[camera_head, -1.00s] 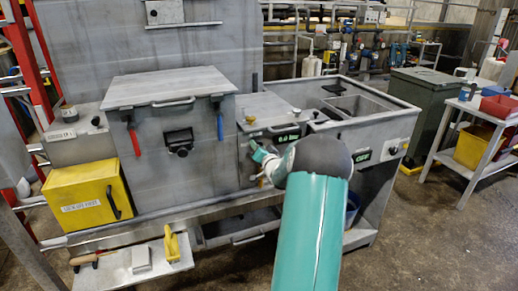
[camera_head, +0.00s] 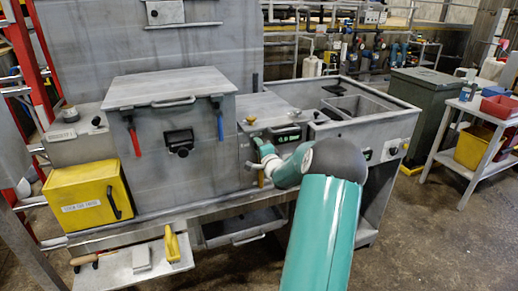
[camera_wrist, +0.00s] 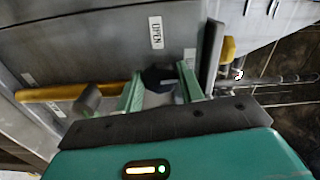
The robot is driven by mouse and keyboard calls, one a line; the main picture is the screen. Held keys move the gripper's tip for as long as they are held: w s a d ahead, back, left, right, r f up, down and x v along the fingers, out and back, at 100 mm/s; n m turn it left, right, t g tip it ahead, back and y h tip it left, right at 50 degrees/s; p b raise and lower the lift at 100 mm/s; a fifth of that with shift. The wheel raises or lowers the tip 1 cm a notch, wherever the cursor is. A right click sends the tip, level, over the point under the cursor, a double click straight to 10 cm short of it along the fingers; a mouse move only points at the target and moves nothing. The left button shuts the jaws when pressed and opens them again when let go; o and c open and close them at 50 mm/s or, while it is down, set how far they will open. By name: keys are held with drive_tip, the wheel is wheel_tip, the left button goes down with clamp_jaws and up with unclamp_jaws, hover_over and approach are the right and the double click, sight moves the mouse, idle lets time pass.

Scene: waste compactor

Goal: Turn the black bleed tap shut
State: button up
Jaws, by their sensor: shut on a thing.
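The black bleed tap (camera_wrist: 158,76) is a dark, rounded knob with a pale mark on its face. In the wrist view it sits between the two green fingers of my gripper (camera_wrist: 160,84), which is shut on it. A white label (camera_wrist: 156,32) reading OPEN is on the grey panel beside the tap. In the head view my gripper (camera_head: 264,157) is at the front of the grey unit right of the big lidded box. The tap is hidden there behind the gripper and wrist.
A yellow bar (camera_wrist: 60,92) runs left of the gripper in the wrist view, with a grey cylinder (camera_wrist: 87,98) nearby. Red (camera_head: 133,138) and blue (camera_head: 219,122) handles hang on the lidded box (camera_head: 190,160). A yellow box (camera_head: 85,195) stands at left.

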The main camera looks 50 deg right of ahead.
drive_tip(key=shift+m, duration=0.3)
drive_tip(key=o, duration=0.9)
drive_tip(key=shift+o, duration=0.2)
drive_tip(key=v, duration=1.3)
drive_tip(key=shift+s+a, duration=0.15)
drive_tip(key=shift+s, duration=0.2)
